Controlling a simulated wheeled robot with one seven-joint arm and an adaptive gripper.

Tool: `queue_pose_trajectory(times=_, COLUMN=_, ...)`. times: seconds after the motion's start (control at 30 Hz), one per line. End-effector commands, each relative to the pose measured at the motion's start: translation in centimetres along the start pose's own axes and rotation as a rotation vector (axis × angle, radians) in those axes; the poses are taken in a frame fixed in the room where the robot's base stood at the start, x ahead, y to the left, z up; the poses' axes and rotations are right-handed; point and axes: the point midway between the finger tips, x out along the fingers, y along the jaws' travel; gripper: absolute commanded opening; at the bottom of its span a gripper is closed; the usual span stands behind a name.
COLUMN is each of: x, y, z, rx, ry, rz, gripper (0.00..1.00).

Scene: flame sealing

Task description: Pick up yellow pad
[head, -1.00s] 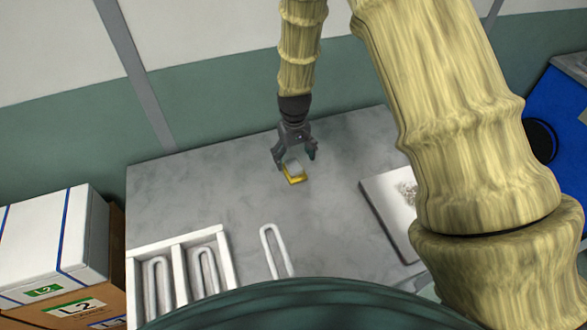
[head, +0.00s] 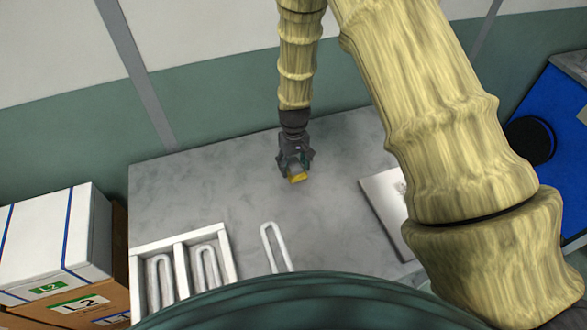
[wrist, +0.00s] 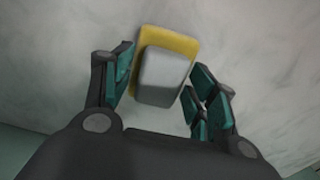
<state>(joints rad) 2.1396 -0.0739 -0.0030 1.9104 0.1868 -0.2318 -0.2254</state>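The yellow pad (head: 298,178) lies on the grey table below my gripper. It is a flat yellow piece with a raised grey block on top. In the wrist view the pad (wrist: 172,42) sits between my fingers, slightly turned. My gripper (head: 295,168) points down at it, and its fingers (wrist: 163,78) are partly spread, one on each side. The left finger is very close to the pad's left edge; I cannot tell if it touches. A narrow gap shows between the grey block and the right finger. In the head view my gripper hides part of the pad.
A white divided tray (head: 226,256) with looped white tubes stands at the front left. Another white loop (head: 276,248) lies beside it. A light flat plate (head: 383,205) lies to the right, partly behind my arm. Boxes (head: 62,235) stand left of the table.

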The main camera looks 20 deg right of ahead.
Motion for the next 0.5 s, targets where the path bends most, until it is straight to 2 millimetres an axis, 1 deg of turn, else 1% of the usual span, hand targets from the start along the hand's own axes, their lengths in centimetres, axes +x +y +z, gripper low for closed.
queue_pose_trajectory(times=0.03, x=0.0, y=0.02, z=0.0, rx=0.0, ry=0.0, rz=0.0, gripper=0.36)
queue_pose_trajectory(times=0.07, x=0.0, y=0.03, z=0.0, rx=0.0, ry=0.0, rz=0.0, gripper=0.34)
queue_pose_trajectory(times=0.37, x=-0.06, y=0.03, z=-0.01, rx=0.0, ry=0.0, rz=0.0, gripper=0.34)
queue_pose_trajectory(times=0.5, x=-0.48, y=0.03, z=-0.06, rx=0.0, ry=0.001, rz=0.0, gripper=0.34)
